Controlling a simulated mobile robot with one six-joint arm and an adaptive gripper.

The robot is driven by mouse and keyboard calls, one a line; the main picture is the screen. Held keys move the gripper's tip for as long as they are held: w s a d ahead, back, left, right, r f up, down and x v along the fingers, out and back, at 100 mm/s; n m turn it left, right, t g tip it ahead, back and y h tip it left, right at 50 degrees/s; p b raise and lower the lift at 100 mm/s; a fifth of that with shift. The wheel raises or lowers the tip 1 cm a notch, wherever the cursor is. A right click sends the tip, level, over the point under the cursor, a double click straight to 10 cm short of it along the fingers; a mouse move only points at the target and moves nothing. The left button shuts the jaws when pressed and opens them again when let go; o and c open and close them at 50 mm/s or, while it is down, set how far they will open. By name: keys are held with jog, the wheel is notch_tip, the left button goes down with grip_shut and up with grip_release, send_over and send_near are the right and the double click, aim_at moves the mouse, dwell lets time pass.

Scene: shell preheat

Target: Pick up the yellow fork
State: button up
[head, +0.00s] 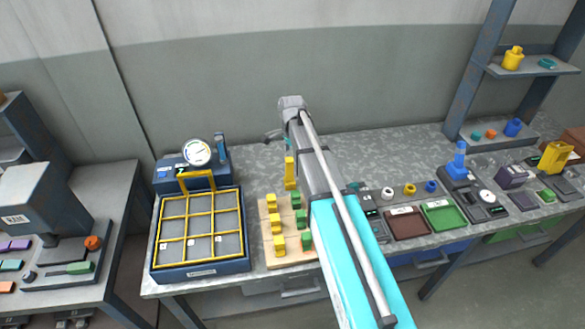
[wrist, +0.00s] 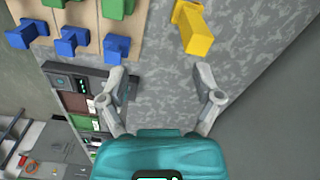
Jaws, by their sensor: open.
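A yellow piece (head: 290,172), which I take to be the yellow fork, stands on the grey bench just left of my arm in the head view. In the wrist view this yellow piece (wrist: 196,34) is at the top, right of centre, beyond my fingertips and apart from them. My gripper (wrist: 160,82) is open, with nothing between its fingers. In the head view only a small part of my gripper (head: 272,136) shows behind the arm, above and left of the yellow piece.
A wooden board (head: 268,257) with yellow and green pieces stands close by; blue pieces (wrist: 75,41) show in the wrist view. A yellow-gridded tray (head: 247,265) is to the left. Small trays (head: 443,215) and instruments line the right. Bare bench lies behind the yellow piece.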

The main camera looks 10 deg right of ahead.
aim_at(289, 166)
jog(key=w+m, duration=0.1)
jog(key=w+r+m+p, duration=0.1)
jog(key=w, duration=0.1)
jog(key=w+r+m, duration=0.1)
jog(key=w, duration=0.1)
jog(key=shift+w+r, duration=0.1)
jog(key=shift+w, duration=0.1)
notch_tip(289, 166, down, 9)
jog(key=b, duration=0.8)
jog(key=shift+r, duration=0.15)
dwell(0.6)
jog(key=shift+f+b, duration=2.6)
jog(key=shift+b, duration=0.1)
grip_shut()
